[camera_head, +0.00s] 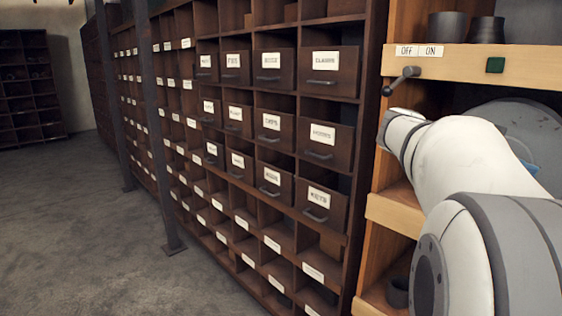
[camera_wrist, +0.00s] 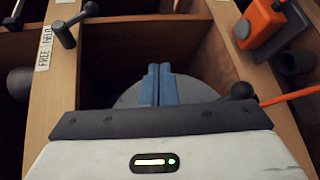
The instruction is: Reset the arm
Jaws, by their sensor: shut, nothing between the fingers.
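My gripper shows in the wrist view as two blue fingers (camera_wrist: 158,85) pressed together, with nothing between them. They point into a wooden shelf compartment, in front of a large grey round part (camera_wrist: 195,90) that looks like a flange or disc. The grey disc (camera_head: 525,130) shows partly behind my arm.
The light wooden shelf (camera_head: 470,62) carries a small crank lever (camera_head: 402,80), OFF and ON labels, a green button (camera_head: 495,65) and dark pipe pieces (camera_head: 447,27). An orange tool (camera_wrist: 260,22) lies at right in the wrist view. Dark drawer cabinets (camera_head: 275,130) stand left; floor (camera_head: 80,220) is clear.

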